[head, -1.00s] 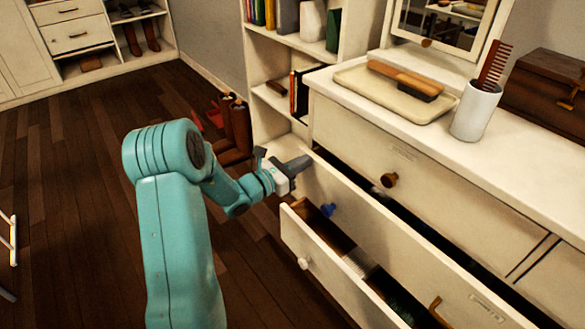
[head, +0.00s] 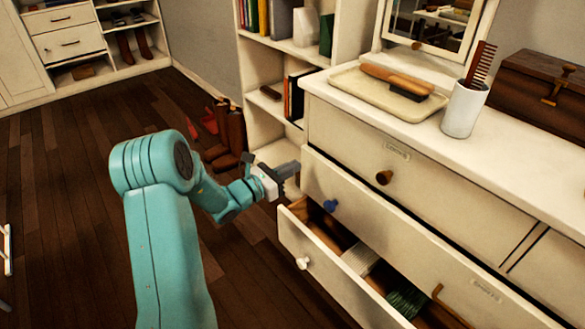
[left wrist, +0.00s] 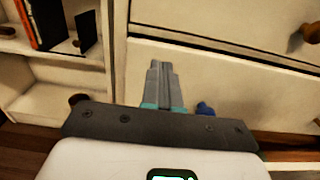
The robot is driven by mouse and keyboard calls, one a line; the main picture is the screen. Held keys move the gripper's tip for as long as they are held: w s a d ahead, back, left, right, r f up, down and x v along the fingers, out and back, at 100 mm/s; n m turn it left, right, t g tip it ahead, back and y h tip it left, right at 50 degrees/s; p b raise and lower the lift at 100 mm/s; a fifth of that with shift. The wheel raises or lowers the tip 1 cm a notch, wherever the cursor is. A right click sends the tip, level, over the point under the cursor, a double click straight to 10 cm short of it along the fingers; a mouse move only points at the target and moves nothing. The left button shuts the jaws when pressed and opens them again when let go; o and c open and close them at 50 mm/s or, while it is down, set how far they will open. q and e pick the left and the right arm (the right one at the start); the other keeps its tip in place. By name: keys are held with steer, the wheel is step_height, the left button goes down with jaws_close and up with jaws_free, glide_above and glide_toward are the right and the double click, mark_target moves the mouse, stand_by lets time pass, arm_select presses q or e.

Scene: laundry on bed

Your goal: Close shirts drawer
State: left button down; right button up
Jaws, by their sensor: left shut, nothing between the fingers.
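A cream dresser has a top drawer (head: 350,153) with a brown knob, flush with its frame. Below it, a middle drawer (head: 375,225) with a blue knob (head: 330,206) stands slightly out, with a narrow dark gap above its front. A lower drawer (head: 325,272) with a white knob is pulled well out, showing its contents. The small drawer labels are too blurred to read. My left gripper (head: 289,168) is shut and empty at the left end of the middle drawer's front; I cannot tell whether it touches. In the left wrist view, its closed fingers (left wrist: 161,68) point at the dresser, left of the blue knob (left wrist: 205,108).
A tray (head: 385,95) with a brush, a cup (head: 465,108) with a comb and a brown box (head: 540,90) stand on the dresser top. A bookshelf (head: 262,70) adjoins on the left. Boots (head: 228,138) stand on the floor by it. The floor at left is mostly open.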

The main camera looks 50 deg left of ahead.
arm_select(q)
steer(key=s+p, duration=0.2)
steer(key=s, duration=0.7)
steer(key=shift+a, duration=0.15)
steer(key=c, duration=1.7)
jaws_free()
steer(key=shift+s, duration=0.35)
steer(key=shift+c, duration=0.2)
steer(key=o, duration=0.5)
steer(key=shift+s, duration=0.2)
